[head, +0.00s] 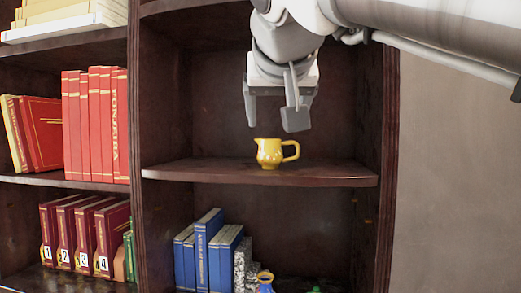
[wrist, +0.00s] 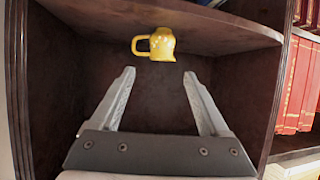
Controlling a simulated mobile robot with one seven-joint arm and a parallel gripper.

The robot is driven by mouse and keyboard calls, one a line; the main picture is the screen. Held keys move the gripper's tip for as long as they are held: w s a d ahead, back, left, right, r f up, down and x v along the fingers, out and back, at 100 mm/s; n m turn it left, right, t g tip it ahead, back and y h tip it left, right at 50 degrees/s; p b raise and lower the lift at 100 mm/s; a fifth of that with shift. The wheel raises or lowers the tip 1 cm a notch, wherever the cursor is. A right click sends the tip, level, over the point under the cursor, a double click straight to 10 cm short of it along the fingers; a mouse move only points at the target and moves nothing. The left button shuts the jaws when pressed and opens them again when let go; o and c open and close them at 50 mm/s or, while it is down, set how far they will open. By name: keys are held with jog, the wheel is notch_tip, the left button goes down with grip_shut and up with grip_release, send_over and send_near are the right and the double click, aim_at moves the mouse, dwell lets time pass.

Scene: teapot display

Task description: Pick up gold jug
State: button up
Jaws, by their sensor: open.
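The gold jug (head: 270,154) is a small yellow, shiny jug standing upright on the middle shelf (head: 200,172). In the head view its handle points right. My gripper (head: 279,120) is open and empty, above the jug and apart from it, with the fingers pointing down. In the wrist view the jug (wrist: 162,45) shows beyond the fingertips of my gripper (wrist: 157,75), with its handle to the left. Nothing hides the jug in either view.
Dark bookcase walls (head: 160,100) stand on both sides of the shelf bay. Red books (head: 95,125) fill the left bay. Blue books (head: 205,250) and a small blue and gold vessel (head: 265,281) are on the shelf below. The shelf around the jug is clear.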

aim_at(271, 142)
jog(key=p+x, duration=0.2)
jog(key=x, duration=1)
jog(key=shift+w+a+r, duration=0.15)
jog(key=p+x, duration=0.2)
jog(key=x, duration=0.3)
jog(key=shift+w, duration=0.1)
jog(key=c, duration=1.2)
